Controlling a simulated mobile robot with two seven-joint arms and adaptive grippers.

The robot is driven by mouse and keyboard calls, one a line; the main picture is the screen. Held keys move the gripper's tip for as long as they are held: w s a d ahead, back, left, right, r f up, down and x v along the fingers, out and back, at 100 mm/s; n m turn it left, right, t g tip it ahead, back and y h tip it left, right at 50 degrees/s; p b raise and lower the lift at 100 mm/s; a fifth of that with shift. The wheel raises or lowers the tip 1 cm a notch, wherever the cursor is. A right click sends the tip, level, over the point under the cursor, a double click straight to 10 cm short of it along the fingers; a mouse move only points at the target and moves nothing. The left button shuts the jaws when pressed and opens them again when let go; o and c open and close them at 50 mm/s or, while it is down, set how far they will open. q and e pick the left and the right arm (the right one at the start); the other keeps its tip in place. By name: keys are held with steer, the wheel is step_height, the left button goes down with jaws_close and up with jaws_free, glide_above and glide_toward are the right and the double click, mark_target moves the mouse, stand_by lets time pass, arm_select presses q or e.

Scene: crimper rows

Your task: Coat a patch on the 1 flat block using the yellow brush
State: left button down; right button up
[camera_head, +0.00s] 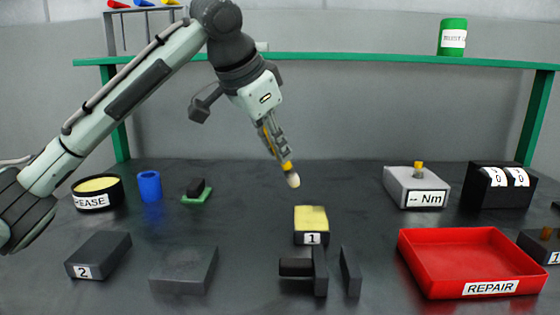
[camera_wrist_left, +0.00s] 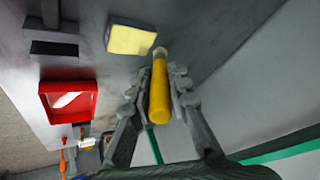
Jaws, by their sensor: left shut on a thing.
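My left gripper (camera_head: 277,143) is shut on the yellow brush (camera_head: 287,167), which points down with its pale tip lowest. In the left wrist view the yellow brush (camera_wrist_left: 159,97) lies between the two fingers. The flat block labelled 1 (camera_head: 311,239) sits on the dark table with a pale yellow top; it also shows in the left wrist view (camera_wrist_left: 132,40). The brush tip shows above and behind the block in the head view, apart from it. My right gripper is not in view.
A grease tub (camera_head: 97,202), a blue cup (camera_head: 150,186) and a block labelled 2 (camera_head: 99,256) stand at left. Dark blocks (camera_head: 320,272) stand in front of block 1. A red REPAIR tray (camera_head: 420,268) and a grey Nm box (camera_head: 415,187) are at right.

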arm_select(q)
step_height(320, 180, up, 2)
steer(key=shift+r, duration=0.1)
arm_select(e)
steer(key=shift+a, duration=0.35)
arm_select(q)
steer(key=shift+r, duration=0.1)
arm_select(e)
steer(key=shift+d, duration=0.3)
